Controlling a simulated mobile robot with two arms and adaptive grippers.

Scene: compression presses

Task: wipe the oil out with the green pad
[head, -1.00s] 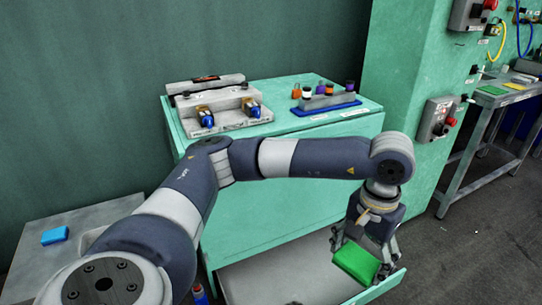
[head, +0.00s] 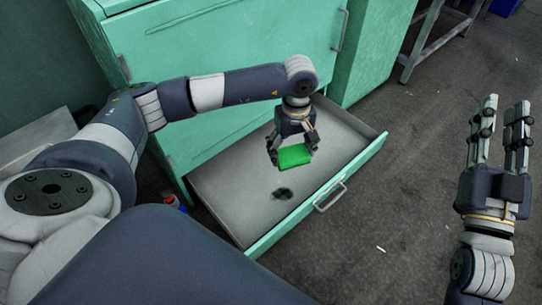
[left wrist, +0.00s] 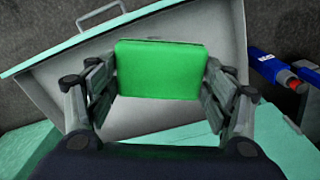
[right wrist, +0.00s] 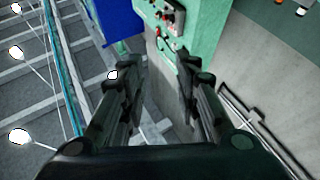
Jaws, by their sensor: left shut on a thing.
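The green pad (head: 295,156) is held by my left gripper (head: 293,150) above the open drawer (head: 225,190) in the head view. In the left wrist view the pad (left wrist: 160,70) sits between the two fingers (left wrist: 160,85), which are shut on it. A dark oil patch (head: 283,193) lies on the drawer's grey floor, a little nearer than the pad. The oil is not seen in the left wrist view; the pad may hide it. My right gripper (head: 501,130) is open and empty, over the floor to the right of the drawer; its fingers are apart in the right wrist view (right wrist: 160,85).
The drawer's front wall has a handle (head: 330,196). The green cabinet (head: 220,60) stands behind the drawer. The dark floor right of the drawer is mostly clear.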

